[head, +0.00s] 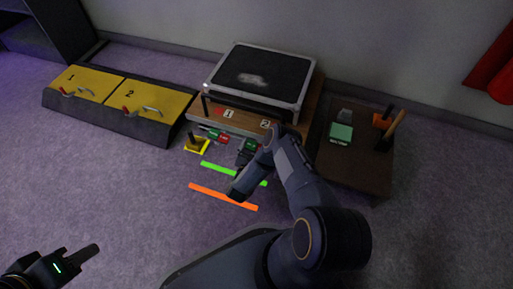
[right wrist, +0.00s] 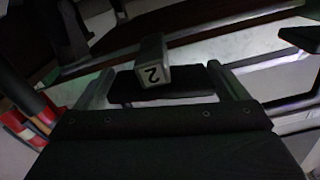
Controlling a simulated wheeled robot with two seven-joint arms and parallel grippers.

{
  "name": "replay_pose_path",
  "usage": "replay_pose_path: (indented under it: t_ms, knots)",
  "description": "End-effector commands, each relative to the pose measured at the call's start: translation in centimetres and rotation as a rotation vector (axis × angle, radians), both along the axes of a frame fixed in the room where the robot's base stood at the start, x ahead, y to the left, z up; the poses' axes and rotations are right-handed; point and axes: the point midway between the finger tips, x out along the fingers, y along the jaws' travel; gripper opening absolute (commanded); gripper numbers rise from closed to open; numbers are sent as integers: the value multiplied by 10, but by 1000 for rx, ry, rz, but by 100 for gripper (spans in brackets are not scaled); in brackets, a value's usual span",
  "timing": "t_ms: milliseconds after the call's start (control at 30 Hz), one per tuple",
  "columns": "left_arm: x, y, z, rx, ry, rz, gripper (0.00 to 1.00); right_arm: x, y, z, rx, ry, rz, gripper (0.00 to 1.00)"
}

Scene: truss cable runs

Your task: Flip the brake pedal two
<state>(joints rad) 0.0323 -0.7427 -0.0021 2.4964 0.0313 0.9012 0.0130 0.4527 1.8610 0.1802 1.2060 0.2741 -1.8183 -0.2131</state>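In the head view a low wooden stand (head: 312,100) carries labels 1 (head: 228,114) and 2 (head: 265,125) on its front, with small red and green pieces below. My right arm covers much of the area below label 2. In the right wrist view a grey block marked 2 (right wrist: 152,68), its number upside down, is above a dark flat plate (right wrist: 150,92). My right gripper (right wrist: 165,82) is open, its fingers apart on either side; contact cannot be told. My left gripper (head: 84,257) is at the lower left, far from the stand; its opening is unclear.
Yellow panels 1 (head: 87,82) and 2 (head: 150,101) with levers and handles are at left. A dark table (head: 355,170) with a green box (head: 341,133) is at right. Green and orange strips (head: 215,194) lie on open floor.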

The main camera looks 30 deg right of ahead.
Motion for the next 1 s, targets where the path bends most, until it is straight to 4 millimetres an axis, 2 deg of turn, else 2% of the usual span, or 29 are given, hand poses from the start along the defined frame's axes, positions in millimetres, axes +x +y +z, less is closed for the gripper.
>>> replay_pose_path:
  t_ms: [333,733,1000]
  knots:
    - [0,0,3,0,0,0,36,-2,3,1,-2,2,1,100]
    - [0,0,27,0,0,0,36,-42,51,2,0,4,3,100]
    - [0,0,29,0,0,0,36,-51,60,0,-1,2,-1,100]
